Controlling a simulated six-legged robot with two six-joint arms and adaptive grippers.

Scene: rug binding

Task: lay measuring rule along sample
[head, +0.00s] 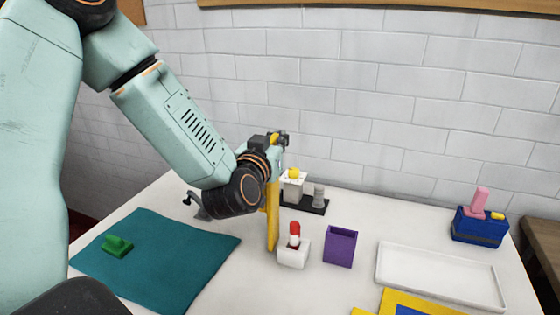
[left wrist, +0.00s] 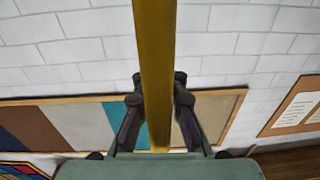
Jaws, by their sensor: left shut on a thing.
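My left gripper (head: 272,142) is raised above the back middle of the table and is shut on a yellow measuring rule (head: 272,215). The rule stands upright, its lower part hanging in front of the wrist; I cannot tell whether its low end touches the table. In the left wrist view, the rule (left wrist: 155,40) runs between the two dark fingers (left wrist: 157,88). A flat yellow and blue piece (head: 395,299), possibly the sample, lies at the front edge of the picture, partly cut off. My right gripper is not in view.
A teal mat (head: 175,262) with a green block (head: 117,245) lies left. A white cup with a red-topped stick (head: 293,255), a purple box (head: 340,246), a black stand (head: 315,205), a white tray (head: 440,275) and a blue box (head: 479,228) stand on the white table. A brick wall is behind.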

